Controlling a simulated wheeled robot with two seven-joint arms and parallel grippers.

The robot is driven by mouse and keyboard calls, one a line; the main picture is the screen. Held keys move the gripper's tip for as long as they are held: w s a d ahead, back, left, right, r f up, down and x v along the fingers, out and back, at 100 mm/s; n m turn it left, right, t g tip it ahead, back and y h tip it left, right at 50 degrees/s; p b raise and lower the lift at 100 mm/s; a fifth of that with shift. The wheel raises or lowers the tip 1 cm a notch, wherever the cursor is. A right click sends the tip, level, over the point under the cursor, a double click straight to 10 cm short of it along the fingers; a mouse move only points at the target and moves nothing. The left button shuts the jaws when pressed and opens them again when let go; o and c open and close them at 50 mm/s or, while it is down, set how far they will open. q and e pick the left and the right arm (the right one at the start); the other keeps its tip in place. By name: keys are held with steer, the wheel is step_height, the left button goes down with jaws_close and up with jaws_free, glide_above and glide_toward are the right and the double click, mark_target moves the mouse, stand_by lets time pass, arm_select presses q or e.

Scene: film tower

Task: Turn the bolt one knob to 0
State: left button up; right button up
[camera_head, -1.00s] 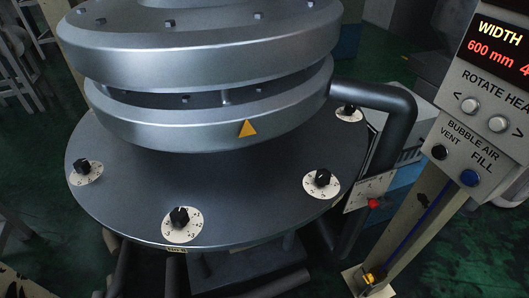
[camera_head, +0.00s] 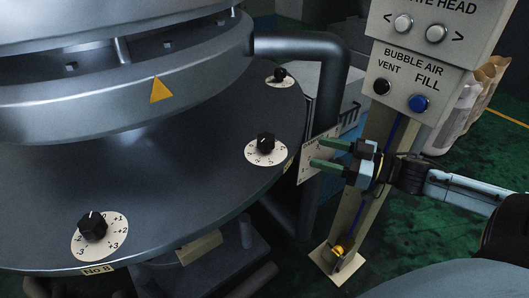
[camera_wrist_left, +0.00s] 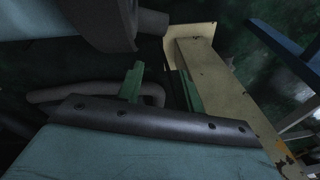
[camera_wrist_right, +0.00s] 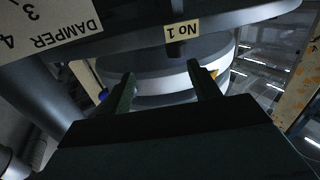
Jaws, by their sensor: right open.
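Black knobs on pale round dials sit along the rim of the dark round plate (camera_head: 190,170). The front one (camera_head: 92,226) has a tag reading No 8. The middle knob (camera_head: 265,143) is nearest my right gripper; its pointer is too small to read. A No 1 tag (camera_wrist_right: 183,29) is on the rim in the right wrist view, but no knob shows there. My right gripper (camera_head: 317,152) is open and empty, right of the middle knob and apart from it. My left gripper (camera_wrist_left: 160,69) is open and empty, seen only in the left wrist view.
The control post with a panel (camera_head: 412,80) stands right of the plate. A damper card (camera_wrist_right: 40,32) is close to my right gripper. A thick bent pipe (camera_head: 325,90) rises behind it. The ring (camera_head: 190,85) overhangs the plate.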

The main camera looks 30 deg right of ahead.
mark_target(265, 137)
steer(key=shift+n+g+y, duration=0.4)
steer(key=shift+n+y, duration=0.1)
steer(key=shift+y, duration=0.2)
steer(key=w+a+b, duration=0.1)
steer(key=w+a, duration=0.1)
steer(key=w+a+r+b, duration=0.1)
steer(key=w+a+b, duration=0.1)
steer(key=a, duration=0.1)
steer(key=w+a+b, duration=0.1)
steer(key=w+a, duration=0.1)
steer(key=shift+w+a+r, duration=0.2)
steer(key=shift+a+r, duration=0.05)
steer(key=shift+r, duration=0.05)
steer(key=shift+b+x, duration=0.55)
steer(key=shift+x, duration=0.5)
arm_select(q)
steer(key=w+d+r, duration=0.3)
steer(key=w+r, duration=0.6)
steer(key=r, duration=0.1)
steer(key=shift+w+d+t, duration=0.15)
steer(key=shift+d+t, duration=0.05)
steer(key=shift+t, duration=0.2)
arm_select(e)
steer(key=shift+x, duration=1.4)
steer(key=shift+c, duration=0.4)
arm_select(q)
steer(key=shift+r, duration=0.1)
arm_select(e)
steer(key=c, duration=0.9)
